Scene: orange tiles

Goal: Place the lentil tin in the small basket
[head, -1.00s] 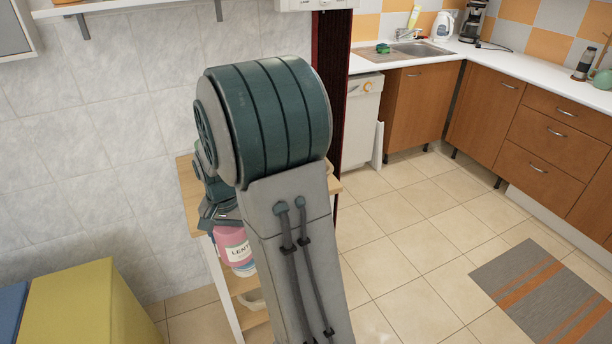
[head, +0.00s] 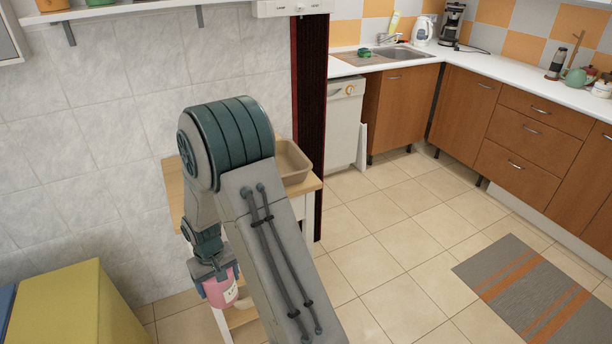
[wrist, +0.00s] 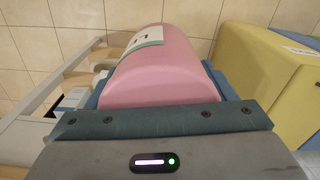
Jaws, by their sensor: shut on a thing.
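The pink lentil tin (head: 221,289) hangs in my gripper (head: 214,273), low in front of a wooden trolley. In the wrist view the tin (wrist: 165,70) fills the middle, with its pale label turned up and away; the jaws of my gripper (wrist: 165,105) are shut on it. A beige basket (head: 292,163) stands on the trolley's wooden top (head: 312,187), up and to the right of the tin. My arm hides the basket's left part, so I cannot see whether anything is inside.
The trolley's lower shelf (head: 240,318) is close to the tin. A yellow box (head: 70,305) stands on the left. A tiled wall (head: 90,130) is behind. Open floor (head: 390,230) lies to the right, before the kitchen cabinets.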

